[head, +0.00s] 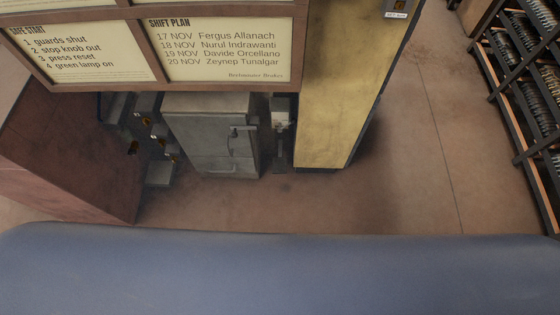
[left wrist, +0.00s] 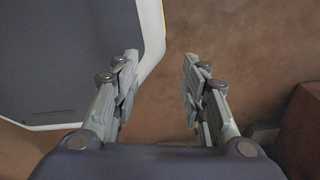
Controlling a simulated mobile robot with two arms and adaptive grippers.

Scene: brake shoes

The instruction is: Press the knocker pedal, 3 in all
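I cannot pick out the knocker pedal for certain. A small grey block (head: 160,173) sits low near the floor in the head view, left of a grey cabinet; I cannot tell if it is the pedal. My left gripper (left wrist: 157,90) shows only in the left wrist view. Its two fingers stand wide apart with nothing between them, above bare brown floor. My right gripper is in neither view.
The grey cabinet (head: 213,140) stands beside a yellow panel (head: 340,85). A framed notice board (head: 225,47) hides what is above. A reddish-brown box (head: 75,160) is at left; a rack (head: 520,85) of dark parts stands at right. Floor (head: 430,160) between panel and rack is clear.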

